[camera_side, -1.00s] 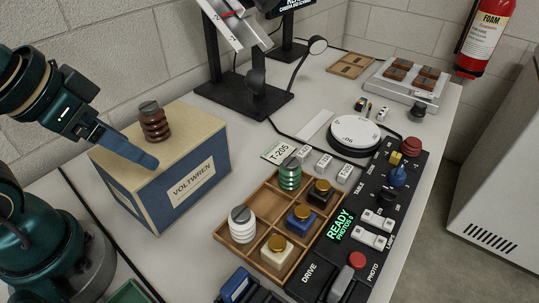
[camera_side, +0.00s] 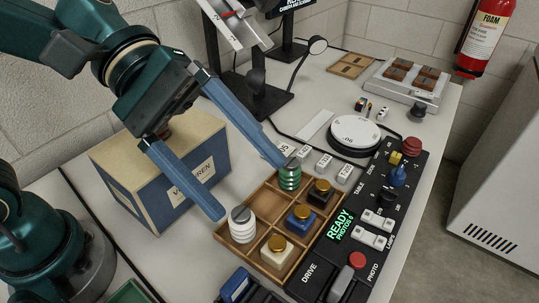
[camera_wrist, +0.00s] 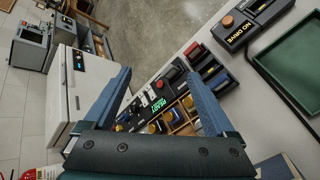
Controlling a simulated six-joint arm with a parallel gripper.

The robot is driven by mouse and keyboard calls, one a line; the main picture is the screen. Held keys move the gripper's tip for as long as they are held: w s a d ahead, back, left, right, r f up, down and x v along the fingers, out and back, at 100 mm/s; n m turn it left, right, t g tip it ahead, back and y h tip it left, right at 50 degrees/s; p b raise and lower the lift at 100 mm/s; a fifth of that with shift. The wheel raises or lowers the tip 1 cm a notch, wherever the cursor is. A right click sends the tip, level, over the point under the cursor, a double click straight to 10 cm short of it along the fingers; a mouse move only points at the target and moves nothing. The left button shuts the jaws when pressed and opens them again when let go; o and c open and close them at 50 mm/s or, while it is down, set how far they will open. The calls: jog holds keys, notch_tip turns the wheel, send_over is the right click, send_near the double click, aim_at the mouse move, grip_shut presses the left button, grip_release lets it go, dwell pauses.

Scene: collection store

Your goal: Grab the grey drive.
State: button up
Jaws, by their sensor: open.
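My gripper (camera_side: 252,190) is open and empty, with its blue fingers spread above the left part of the wooden tray (camera_side: 220,237). One fingertip is near the white ribbed insulator (camera_side: 241,226), the other near the green ribbed one (camera_side: 290,176). In the wrist view my open gripper (camera_wrist: 163,80) frames the control panel and tray. I cannot pick out a grey drive with certainty. A blue drive-like piece (camera_side: 236,286) sits in a dark holder at the bottom edge of the side view. In the wrist view the small pieces in this holder are hard to tell apart.
The VOLTWREN box (camera_side: 205,150) stands behind my gripper. The black control panel (camera_side: 355,255) lies right of the tray. In the wrist view, a device marked NO DRIVE (camera_wrist: 255,20) and a green tray (camera_wrist: 295,65) are at upper right.

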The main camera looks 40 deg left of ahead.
jog(key=w+d+f+n+h, duration=0.1)
jog(key=w+d+n+h, duration=0.1)
jog(key=w+d+n, duration=0.15)
jog(key=n, duration=0.7)
send_near(343, 279)
jog(key=x, duration=0.2)
jog(key=shift+w+d+f, duration=0.15)
jog(key=shift+d+f, duration=0.05)
jog(key=shift+f, duration=0.2)
jog(key=shift+x, duration=2.55)
jog(key=shift+r, duration=0.2)
grip_shut()
